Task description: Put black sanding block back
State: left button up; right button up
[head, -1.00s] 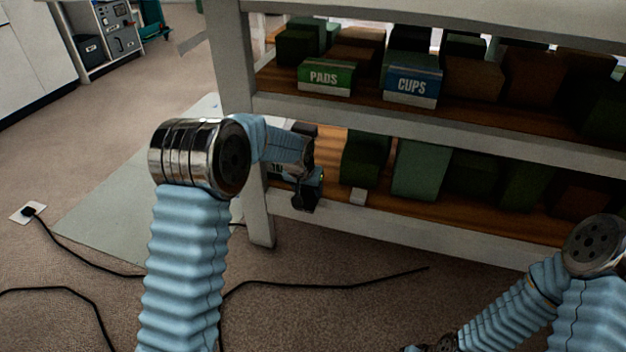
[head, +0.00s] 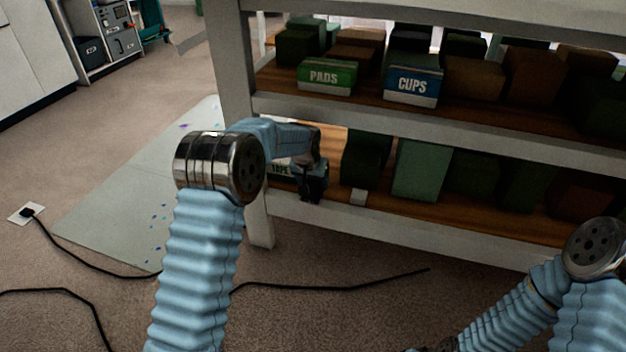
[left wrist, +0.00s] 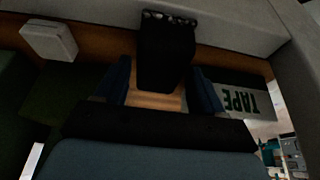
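The black sanding block (left wrist: 167,50) is between the two fingers of my left gripper (left wrist: 160,82) in the left wrist view. It nearly fills the gap and reaches out past the fingertips. In the head view my left gripper (head: 314,186) is at the front of the lower shelf, near its left post, with the dark block low at its tip and hard to tell from the fingers. A box marked TAPE (left wrist: 238,97) lies behind it on the shelf, partly hidden by my gripper in the head view. My right arm is at the lower right; its gripper is cut off.
The lower shelf (head: 385,205) holds a small white block (head: 358,197) and green boxes (head: 422,170) right of my left gripper. The upper shelf's front beam (head: 400,125) runs above. PADS (head: 327,77) and CUPS (head: 412,86) boxes stand on it. A cable (head: 330,286) crosses the floor.

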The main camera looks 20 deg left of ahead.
pick_arm(q)
jog(key=shift+o, duration=0.8)
jog(key=shift+r, duration=0.1)
jog(key=shift+r, duration=0.3)
jog(key=p+v, duration=0.2)
jog(key=v, duration=0.5)
jog(key=shift+s, duration=0.1)
